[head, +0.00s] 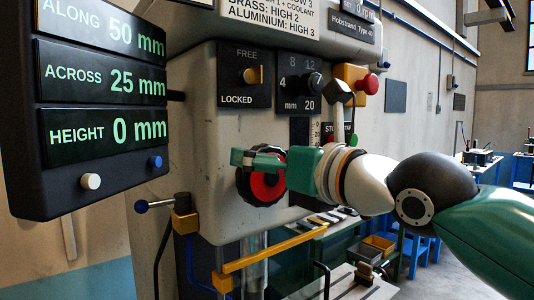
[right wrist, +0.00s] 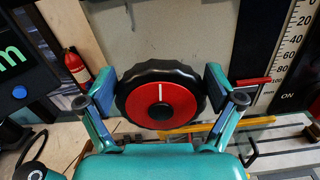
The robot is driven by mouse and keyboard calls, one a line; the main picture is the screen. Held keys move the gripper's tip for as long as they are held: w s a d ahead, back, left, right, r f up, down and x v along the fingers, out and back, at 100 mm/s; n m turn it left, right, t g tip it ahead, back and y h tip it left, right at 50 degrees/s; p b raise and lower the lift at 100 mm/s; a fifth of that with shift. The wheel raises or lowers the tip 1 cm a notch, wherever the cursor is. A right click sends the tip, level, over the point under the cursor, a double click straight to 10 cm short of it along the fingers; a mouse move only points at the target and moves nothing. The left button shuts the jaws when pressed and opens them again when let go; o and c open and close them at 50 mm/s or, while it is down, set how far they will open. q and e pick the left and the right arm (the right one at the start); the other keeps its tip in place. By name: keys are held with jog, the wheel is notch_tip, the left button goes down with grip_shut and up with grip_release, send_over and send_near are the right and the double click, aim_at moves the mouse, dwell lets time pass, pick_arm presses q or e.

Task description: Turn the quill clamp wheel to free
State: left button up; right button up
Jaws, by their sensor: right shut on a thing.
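The quill clamp wheel has a black lobed rim and a red face with a white mark. In the head view the wheel (head: 264,186) is on the front of the grey machine head, partly hidden by my right gripper (head: 268,160). In the right wrist view my right gripper (right wrist: 160,84) has one finger on each side of the wheel (right wrist: 160,108), shut on its rim. The white mark points up in that view. Above the wheel, a plate (head: 245,77) reads FREE at top and LOCKED at bottom; its yellow pointer (head: 254,75) lies between, pointing right. My left gripper is not in view.
A dark readout panel (head: 100,190) juts out at the left. A yellow bar (head: 275,248) runs below the wheel. A blue-ended lever (head: 160,204) sits lower left. A red knob (head: 368,84) is at upper right. A red extinguisher (right wrist: 76,66) stands behind.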

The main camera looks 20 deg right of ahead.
jog(key=shift+a+f+n+p, duration=0.3)
jog(key=shift+f+n, duration=0.15)
jog(key=shift+n, duration=0.25)
jog(key=o, duration=0.8)
jog(key=shift+d+r, duration=0.1)
jog(key=shift+r, duration=0.1)
jog(key=shift+s+d, duration=0.15)
jog(key=shift+s, duration=0.25)
jog(key=v, duration=1.1)
jog(key=shift+s, duration=0.1)
